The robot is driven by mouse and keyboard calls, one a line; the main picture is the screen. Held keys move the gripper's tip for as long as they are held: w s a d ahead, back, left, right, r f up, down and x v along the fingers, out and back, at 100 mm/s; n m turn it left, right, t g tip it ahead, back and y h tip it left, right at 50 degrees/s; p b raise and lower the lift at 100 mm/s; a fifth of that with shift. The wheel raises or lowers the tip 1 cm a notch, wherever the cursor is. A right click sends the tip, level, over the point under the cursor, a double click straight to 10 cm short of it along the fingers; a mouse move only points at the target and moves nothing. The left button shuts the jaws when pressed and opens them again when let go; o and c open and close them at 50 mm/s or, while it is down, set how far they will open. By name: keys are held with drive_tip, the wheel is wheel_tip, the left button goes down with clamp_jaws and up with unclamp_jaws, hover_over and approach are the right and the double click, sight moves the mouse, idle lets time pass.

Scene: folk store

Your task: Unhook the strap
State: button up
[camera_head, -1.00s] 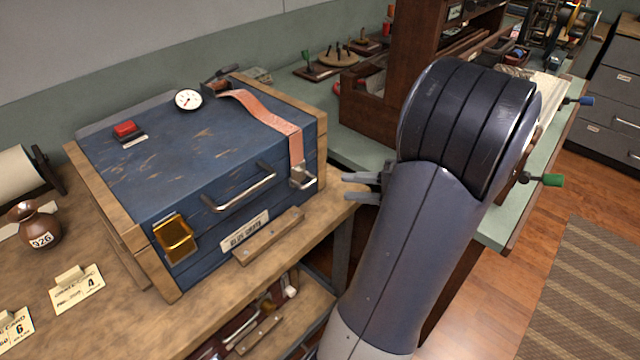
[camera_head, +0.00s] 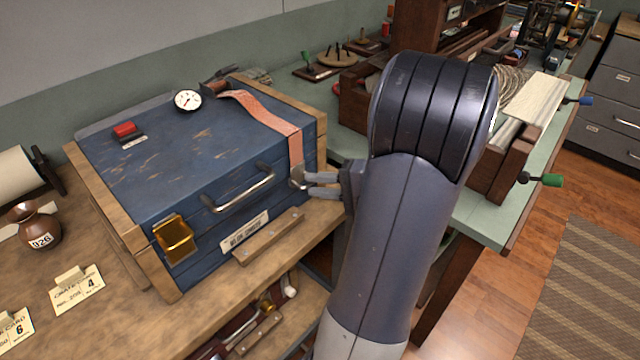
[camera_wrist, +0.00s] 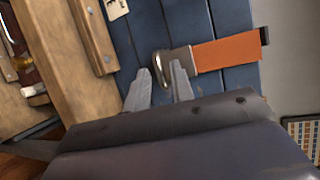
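An orange strap (camera_head: 277,122) runs over the lid of the blue case (camera_head: 160,150) and down its front right corner. The strap also shows in the wrist view (camera_wrist: 228,52). A metal hook (camera_wrist: 161,66) is at the strap's lower end against the case front. My gripper (camera_head: 308,184) is at that corner, to the right of the hook. In the wrist view, its two fingers (camera_wrist: 162,74) are apart, with part of the hook between their tips. One finger overlaps the hook, so I cannot tell whether it touches.
The case has a metal handle (camera_head: 240,190), a brass latch (camera_head: 174,238) and a gauge (camera_head: 187,100) on its lid. It stands on a wooden bench (camera_head: 90,240). A wooden ledge (camera_head: 268,237) runs below the handle. A green-topped table (camera_head: 510,215) stands to the right.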

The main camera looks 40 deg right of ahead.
clamp_jaws()
drive_tip(key=shift+s, duration=0.1)
idle(0.3)
drive_tip(key=s+r+m+g+h+p, duration=0.1)
drive_tip(key=s+r+g+p, duration=0.2)
drive_tip(key=r+p, duration=0.4)
drive_tip(key=s+r+m+g+h+p, duration=0.1)
drive_tip(key=r+g+p, duration=0.5)
drive_tip(key=p, duration=0.8)
drive_tip(key=shift+s+d+r+m, duration=0.3)
drive_tip(key=shift+s+d+r, duration=0.05)
drive_tip(key=shift+s+r, duration=0.55)
